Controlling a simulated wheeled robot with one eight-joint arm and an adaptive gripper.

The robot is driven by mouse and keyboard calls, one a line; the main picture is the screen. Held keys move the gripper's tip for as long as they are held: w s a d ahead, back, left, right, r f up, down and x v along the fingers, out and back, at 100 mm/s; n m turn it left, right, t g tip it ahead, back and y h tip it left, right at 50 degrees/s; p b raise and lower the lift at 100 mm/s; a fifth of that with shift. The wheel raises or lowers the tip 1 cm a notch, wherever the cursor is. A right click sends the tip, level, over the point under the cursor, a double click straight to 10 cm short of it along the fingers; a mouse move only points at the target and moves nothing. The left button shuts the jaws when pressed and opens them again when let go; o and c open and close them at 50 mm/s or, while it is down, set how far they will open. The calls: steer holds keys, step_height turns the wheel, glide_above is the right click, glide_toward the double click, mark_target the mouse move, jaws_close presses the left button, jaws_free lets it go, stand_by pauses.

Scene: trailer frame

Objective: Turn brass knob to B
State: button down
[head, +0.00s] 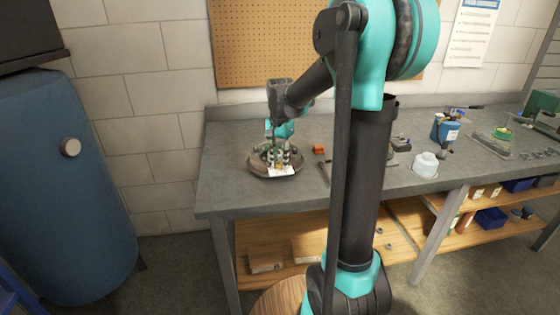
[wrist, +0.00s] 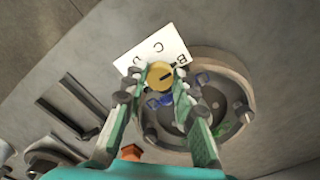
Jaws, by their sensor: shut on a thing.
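The brass knob (wrist: 160,76) is round, with a dark pointer line on its face. It stands in front of a white letter plate (wrist: 150,50), which also shows in the head view (head: 281,171). B is at the plate's right end, C in the middle and another letter at the left. The pointer line slants up and right, roughly toward B; exact alignment is too small to tell. My gripper (wrist: 156,84) has its green-and-grey fingers on both sides of the knob, shut on it. In the head view my gripper (head: 278,155) is low over the round base.
The round base (head: 262,172) with bolts sits near the bench's left end. An orange block (head: 319,149) lies to its right. Farther right are a white container (head: 425,165) and a blue can (head: 446,130). A blue tank (head: 65,190) stands left of the bench.

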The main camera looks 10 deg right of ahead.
mark_target(280, 163)
steer(key=c, duration=1.2)
jaws_free()
steer(key=shift+r, duration=0.1)
step_height(280, 163, up, 12)
steer(key=s+d+f+n+t, duration=0.2)
steer(key=s+f+n, duration=0.2)
steer(key=s+f, duration=0.6)
steer(key=s+d+f+n+t, duration=0.2)
steer(key=s+f+n, duration=0.3)
steer(key=s+f, duration=0.6)
steer(key=shift+s+f, duration=0.3)
steer(key=shift+f, duration=0.55)
